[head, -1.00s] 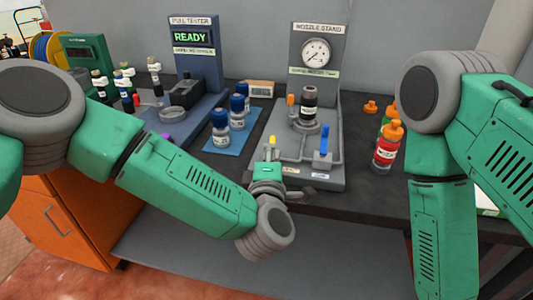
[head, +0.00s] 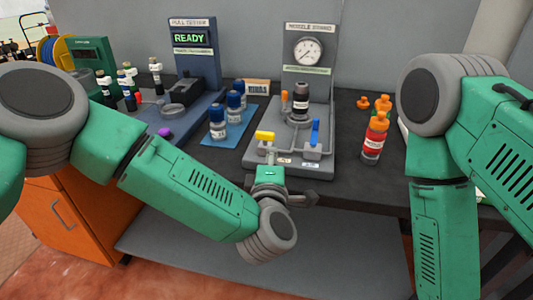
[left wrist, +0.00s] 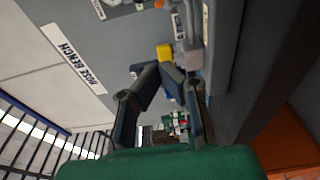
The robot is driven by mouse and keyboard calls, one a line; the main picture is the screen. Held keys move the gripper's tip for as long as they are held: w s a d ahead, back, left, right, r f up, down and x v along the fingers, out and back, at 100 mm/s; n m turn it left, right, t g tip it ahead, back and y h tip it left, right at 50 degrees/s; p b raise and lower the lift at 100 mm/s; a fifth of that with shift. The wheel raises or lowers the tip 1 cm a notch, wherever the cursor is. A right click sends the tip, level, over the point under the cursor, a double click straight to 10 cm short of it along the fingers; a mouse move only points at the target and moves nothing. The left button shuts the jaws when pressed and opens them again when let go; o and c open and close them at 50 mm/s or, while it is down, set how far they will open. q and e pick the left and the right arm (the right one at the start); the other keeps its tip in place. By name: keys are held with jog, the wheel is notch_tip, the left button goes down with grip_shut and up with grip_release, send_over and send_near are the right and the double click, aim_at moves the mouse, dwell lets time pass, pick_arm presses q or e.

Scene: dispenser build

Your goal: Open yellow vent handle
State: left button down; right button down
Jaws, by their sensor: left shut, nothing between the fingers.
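The yellow vent handle (head: 265,135) is at the front left of the nozzle stand (head: 250,158). In the head view it lies crosswise, its broad side showing. In the left wrist view the yellow handle (left wrist: 165,52) is just beyond the fingertips. My left gripper (head: 272,156) is just in front of and below the handle, partly hidden by its own wrist. In the left wrist view the left gripper (left wrist: 160,68) has its fingertips together with nothing between them. I cannot tell whether they touch the handle. My right gripper is out of view.
A blue handle (head: 315,132) stands upright right of the yellow one. A dark bottle (head: 301,102) and an orange handle (head: 284,99) are behind. A red, orange-capped bottle (head: 374,137) stands right of the stand. Blue-capped bottles (head: 218,124) stand on a blue mat (head: 228,139) to the left.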

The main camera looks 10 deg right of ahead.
pick_arm(q)
jog(key=shift+s+d, duration=1.75)
jog(key=shift+s, duration=2.15)
jog(key=s+a+f+m+g, duration=0.3)
jog(key=a+f+m, duration=0.15)
jog(key=f, duration=0.25)
jog(key=s+a+f+m+g+h, duration=0.1)
jog(key=s+a+f+m+g, duration=0.3)
jog(key=f, duration=0.3)
jog(key=s+a+f+m+g, duration=0.2)
jog(key=a+f+m, duration=0.2)
jog(key=a+f, duration=0.3)
jog(key=s+a+f+m+g+y, duration=0.2)
jog(key=s+a+f+g, duration=0.1)
jog(key=s+a, duration=0.6)
jog(key=s+a+f+m+g+y, duration=0.2)
jog(key=s+a+g, duration=0.3)
jog(key=s+a, duration=0.4)
jog(key=a+f, duration=0.1)
jog(key=a, duration=0.4)
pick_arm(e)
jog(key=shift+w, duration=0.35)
pick_arm(q)
jog(key=shift+f, duration=0.1)
